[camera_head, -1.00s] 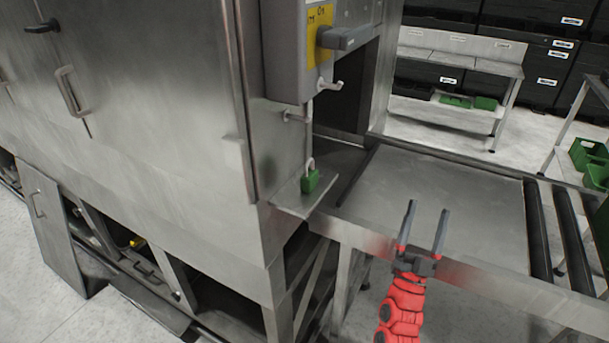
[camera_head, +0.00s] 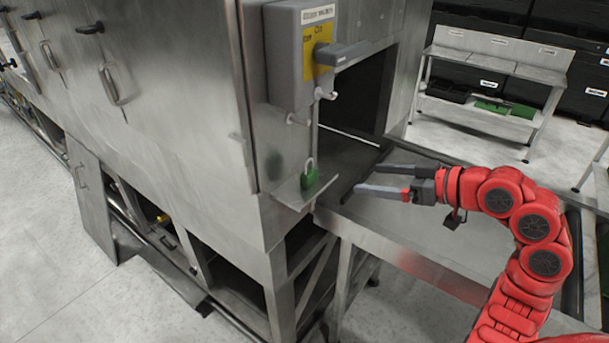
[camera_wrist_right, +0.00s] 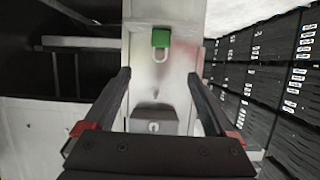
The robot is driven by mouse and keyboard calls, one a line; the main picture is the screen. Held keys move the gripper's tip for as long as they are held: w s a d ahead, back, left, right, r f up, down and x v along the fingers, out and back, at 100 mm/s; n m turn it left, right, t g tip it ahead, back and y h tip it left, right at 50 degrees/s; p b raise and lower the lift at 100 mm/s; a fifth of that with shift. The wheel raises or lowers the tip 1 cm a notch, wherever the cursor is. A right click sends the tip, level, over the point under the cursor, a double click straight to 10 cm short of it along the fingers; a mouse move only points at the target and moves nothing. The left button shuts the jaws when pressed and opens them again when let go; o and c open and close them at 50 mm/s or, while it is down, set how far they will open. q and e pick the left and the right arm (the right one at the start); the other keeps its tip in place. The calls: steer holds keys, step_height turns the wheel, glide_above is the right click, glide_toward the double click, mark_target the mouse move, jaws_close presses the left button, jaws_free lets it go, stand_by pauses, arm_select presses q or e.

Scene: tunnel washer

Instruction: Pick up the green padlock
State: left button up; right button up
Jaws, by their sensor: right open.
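The green padlock (camera_head: 309,177) has a pale shackle and sits upright on a small metal ledge (camera_head: 294,193) at the washer's corner, below the grey switch box. It also shows in the right wrist view (camera_wrist_right: 161,40), upside down, beyond and between the open fingers. My right gripper (camera_head: 366,180) is open and empty, to the right of the padlock with its fingers pointing left towards it. A gap remains between fingertips and padlock. In the right wrist view the gripper (camera_wrist_right: 162,80) has nothing between its fingers. My left gripper is not in view.
The grey switch box (camera_head: 298,55) with a yellow label and handle juts out above the ledge. The metal conveyor table (camera_head: 385,215) lies under my right arm. A shelf bench (camera_head: 485,75) stands at the back right.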

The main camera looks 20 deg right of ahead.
steer(key=p, duration=0.4)
glide_toward(313, 178)
steer(key=shift+g, duration=0.3)
steer(key=x, duration=0.4)
steer(key=shift+a+r, duration=0.25)
steer(key=shift+r, duration=0.15)
steer(key=shift+w+a+f, duration=0.3)
steer(key=shift+w, duration=0.1)
steer(key=shift+w+a+p, duration=0.1)
steer(key=shift+w+p, duration=0.1)
steer(key=shift+p, duration=0.2)
steer(key=p+x, duration=0.2)
steer(key=x, duration=0.2)
steer(key=shift+w+f, duration=0.15)
steer(key=shift+w, duration=0.05)
steer(key=shift+w+f, duration=0.15)
steer(key=shift+w, duration=0.05)
jaws_close()
